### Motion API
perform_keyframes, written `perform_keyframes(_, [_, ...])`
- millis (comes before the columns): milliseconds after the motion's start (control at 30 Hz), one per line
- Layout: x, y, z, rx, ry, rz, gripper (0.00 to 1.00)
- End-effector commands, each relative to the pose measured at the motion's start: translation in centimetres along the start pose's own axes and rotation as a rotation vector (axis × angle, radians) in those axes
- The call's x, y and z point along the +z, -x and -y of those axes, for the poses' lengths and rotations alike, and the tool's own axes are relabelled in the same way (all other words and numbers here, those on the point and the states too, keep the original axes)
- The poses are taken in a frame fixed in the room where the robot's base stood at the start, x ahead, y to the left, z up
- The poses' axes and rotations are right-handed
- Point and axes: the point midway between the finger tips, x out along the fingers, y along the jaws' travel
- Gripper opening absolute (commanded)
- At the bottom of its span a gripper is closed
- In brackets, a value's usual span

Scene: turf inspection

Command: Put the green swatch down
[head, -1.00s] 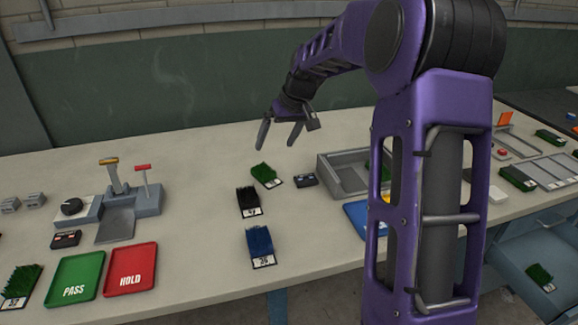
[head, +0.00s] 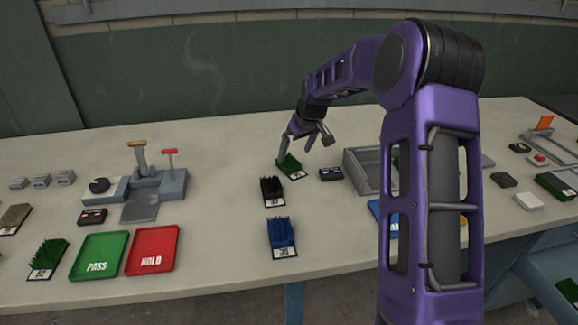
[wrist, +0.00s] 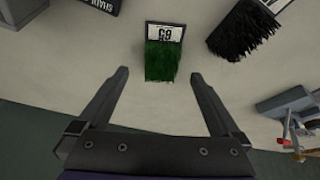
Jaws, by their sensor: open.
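A green swatch (head: 289,166) with a white label lies on the table under my gripper. It also shows in the wrist view (wrist: 161,62), just ahead of the fingertips and centred between them, its numbered label on the far side. My gripper (head: 304,148) is open, with its two fingers spread and nothing between them. In the wrist view the open gripper (wrist: 157,75) has its fingers on either side of the swatch's near end. I cannot tell exactly how high the fingertips are above the table.
A black swatch (head: 271,190) and a blue swatch (head: 281,233) lie nearer the front. A small dark box (head: 331,174) and a grey tray (head: 366,158) stand close on the right. Green PASS (head: 97,258) and red HOLD (head: 152,251) trays lie at the left.

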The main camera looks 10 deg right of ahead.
Motion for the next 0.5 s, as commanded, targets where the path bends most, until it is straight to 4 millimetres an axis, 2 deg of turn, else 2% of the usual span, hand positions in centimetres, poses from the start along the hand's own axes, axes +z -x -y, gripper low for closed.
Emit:
perform_keyframes(300, [-0.6,-4.4,0.3,-0.001,-0.001,0.001,1.0])
perform_keyframes(500, [-0.7,-5.1,0.3,0.0,-0.001,0.0,1.0])
